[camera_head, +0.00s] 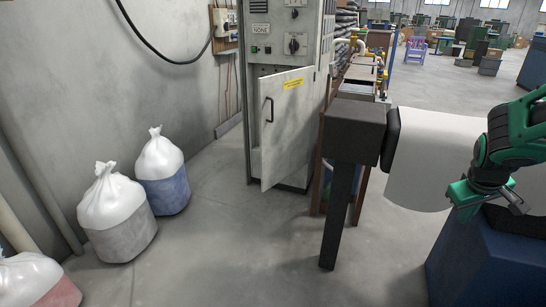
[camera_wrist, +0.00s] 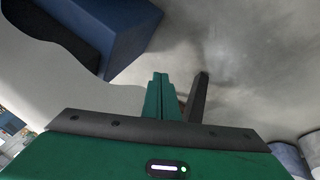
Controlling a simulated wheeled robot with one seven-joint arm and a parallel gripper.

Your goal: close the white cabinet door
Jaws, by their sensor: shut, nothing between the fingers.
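The white cabinet door (camera_head: 285,125) stands ajar on the grey-white cabinet (camera_head: 282,42), left of centre in the head view. It has a dark vertical handle (camera_head: 269,110) near its left edge and a yellow label near the top. A dark gap shows between the door and the cabinet frame. My green gripper (camera_head: 504,206) is at the right of the head view, far from the door and empty. In the wrist view its green fingers (camera_wrist: 160,98) are together. The door does not show clearly in the wrist view.
A dark block on a post (camera_head: 355,130) with a white roll (camera_head: 430,160) stands between my gripper and the door. A blue box-shaped body is at lower right. Filled bags (camera_head: 117,215) stand along the left wall. The floor before the cabinet is clear.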

